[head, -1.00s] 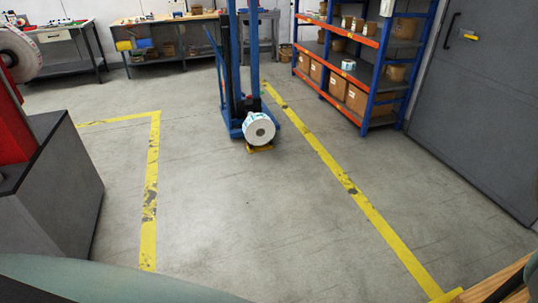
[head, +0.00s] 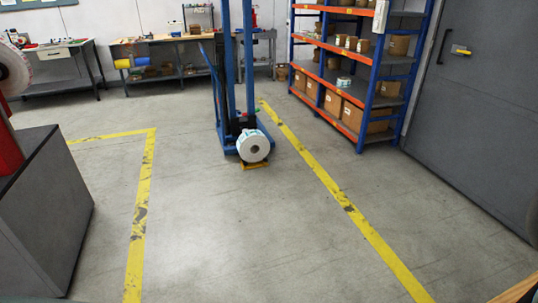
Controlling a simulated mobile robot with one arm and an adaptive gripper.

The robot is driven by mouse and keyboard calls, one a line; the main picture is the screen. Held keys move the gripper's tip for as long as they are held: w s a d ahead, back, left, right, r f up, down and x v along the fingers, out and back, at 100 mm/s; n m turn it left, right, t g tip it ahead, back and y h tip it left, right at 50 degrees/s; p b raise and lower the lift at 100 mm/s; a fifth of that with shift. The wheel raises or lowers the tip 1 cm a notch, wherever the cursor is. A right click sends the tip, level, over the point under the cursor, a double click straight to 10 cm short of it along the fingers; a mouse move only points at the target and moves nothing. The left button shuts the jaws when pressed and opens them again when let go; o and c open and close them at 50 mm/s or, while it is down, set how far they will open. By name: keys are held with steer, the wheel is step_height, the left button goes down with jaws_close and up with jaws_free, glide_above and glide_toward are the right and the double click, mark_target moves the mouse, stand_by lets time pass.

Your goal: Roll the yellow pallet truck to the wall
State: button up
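No yellow pallet truck can be made out for certain in the head view. A blue upright lift truck (head: 229,80) with a tall mast and a handle at its left stands in the middle back. A white label roll (head: 253,146) is at its foot, with a small yellow piece (head: 254,166) low beneath it. The back wall (head: 112,18) is pale; a grey wall or door (head: 480,110) with a black handle is at the right. My gripper is not in view.
A blue and orange shelf (head: 345,75) with boxes stands back right. Workbenches (head: 165,62) line the back. A grey cabinet (head: 40,215) is at left. Yellow floor lines (head: 140,215) edge the open concrete floor (head: 230,235). A wooden edge (head: 522,291) shows at bottom right.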

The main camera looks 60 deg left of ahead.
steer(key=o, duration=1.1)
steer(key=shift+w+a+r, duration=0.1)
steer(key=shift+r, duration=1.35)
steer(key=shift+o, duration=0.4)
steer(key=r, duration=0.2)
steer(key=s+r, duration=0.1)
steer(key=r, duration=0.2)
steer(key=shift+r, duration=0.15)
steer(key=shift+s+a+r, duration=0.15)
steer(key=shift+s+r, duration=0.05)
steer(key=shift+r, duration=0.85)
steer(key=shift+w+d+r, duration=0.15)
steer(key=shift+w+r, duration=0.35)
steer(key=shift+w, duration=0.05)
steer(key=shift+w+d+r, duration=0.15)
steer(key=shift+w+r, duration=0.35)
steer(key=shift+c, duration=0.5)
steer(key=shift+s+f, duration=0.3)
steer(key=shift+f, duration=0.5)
